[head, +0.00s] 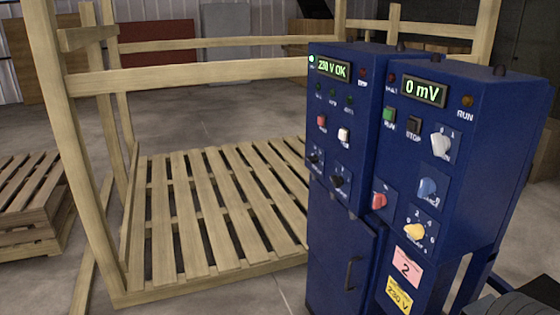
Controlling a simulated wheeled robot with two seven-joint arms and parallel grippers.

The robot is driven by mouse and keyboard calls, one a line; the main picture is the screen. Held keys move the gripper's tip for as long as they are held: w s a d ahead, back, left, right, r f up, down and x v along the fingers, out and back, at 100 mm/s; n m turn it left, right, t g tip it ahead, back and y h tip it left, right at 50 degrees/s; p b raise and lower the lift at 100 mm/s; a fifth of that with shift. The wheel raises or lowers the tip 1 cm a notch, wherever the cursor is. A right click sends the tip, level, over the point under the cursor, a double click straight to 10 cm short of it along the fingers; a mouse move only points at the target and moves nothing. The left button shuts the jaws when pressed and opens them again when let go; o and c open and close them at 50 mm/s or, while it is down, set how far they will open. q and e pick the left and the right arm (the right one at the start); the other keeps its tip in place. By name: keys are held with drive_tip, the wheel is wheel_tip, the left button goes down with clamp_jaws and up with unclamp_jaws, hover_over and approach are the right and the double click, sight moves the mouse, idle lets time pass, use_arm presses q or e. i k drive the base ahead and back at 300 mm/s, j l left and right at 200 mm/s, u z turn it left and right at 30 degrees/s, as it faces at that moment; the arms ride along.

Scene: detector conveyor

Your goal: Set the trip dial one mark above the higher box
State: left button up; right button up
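A blue control cabinet stands at the right, and its right-hand panel (460,225) carries several knobs. A yellow knob (415,231) sits in a ring of numerals, of which 2, 4 and 6 seem readable. Above it are a blue knob (428,188) and a pale grey knob (440,145); a red knob (379,201) is to the left. The labels are too small to tell which is the trip dial. A display (424,92) reads "0 mV". No boxes to compare are clearly in view. Neither of my grippers is in view.
Green RUN (389,115) and dark STOP (414,125) buttons sit under the "0 mV" display. A pink card (406,267) reads "2".

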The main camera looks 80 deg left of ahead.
sight(314, 159)
drive_tip(key=k+j+u, duration=0.1)
drive_tip(key=j+u, duration=0.95)
drive_tip(key=j, duration=0.7)
drive_tip(key=i+j+u, duration=0.15)
drive_tip(key=j, duration=1.2)
drive_tip(key=u, duration=0.05)
